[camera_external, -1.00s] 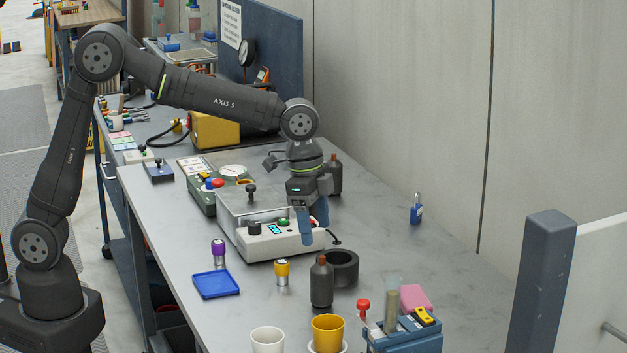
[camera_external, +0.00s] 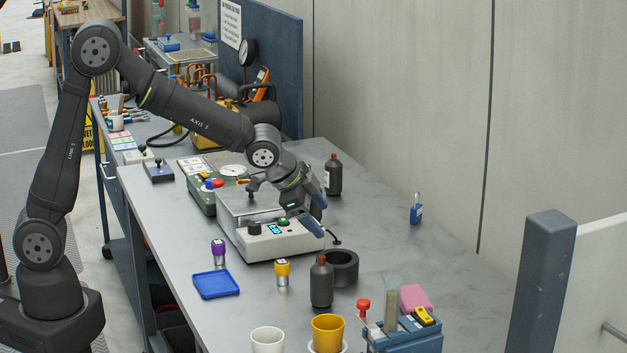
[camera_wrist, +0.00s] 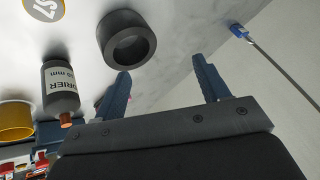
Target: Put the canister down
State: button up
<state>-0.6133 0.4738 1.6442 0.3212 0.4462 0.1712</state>
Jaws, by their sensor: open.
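A dark canister (camera_external: 321,284) with a brown cap stands upright on the grey bench, touching or close to a black ring (camera_external: 342,268). Its printed label shows in the wrist view (camera_wrist: 60,88). A second dark canister (camera_external: 333,176) with a brown cap stands upright farther back. I cannot tell which canister is meant. My gripper (camera_external: 316,214) is tilted above the right end of the white instrument. Its blue fingers are apart with nothing between them, also in the wrist view (camera_wrist: 163,86).
The white instrument (camera_external: 278,243) stands mid-bench. Yellow-topped (camera_external: 282,273) and purple (camera_external: 218,254) small containers, a blue tray (camera_external: 216,284), cups and a blue rack (camera_external: 404,340) are nearer the front.

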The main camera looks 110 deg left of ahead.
jog(key=s+a+t+y, duration=0.1)
jog(key=s+a+t, duration=0.1)
jog(key=s, duration=0.1)
jog(key=m+t+h, duration=0.2)
jog(key=t+h, duration=0.4)
jog(key=t, duration=0.2)
send_near(322, 268)
jog(key=w+f, duration=0.1)
jog(key=w+a, duration=0.1)
jog(key=w+f, duration=0.1)
jog(key=shift+w+a+f, duration=0.25)
jog(key=shift+w+f, duration=0.05)
jog(key=shift+f, duration=0.05)
jog(key=shift+x, duration=2.75)
jog(key=shift+r, duration=0.2)
jog(key=c, duration=1.3)
jog(key=shift+r, duration=0.1)
jog(key=shift+c, duration=0.2)
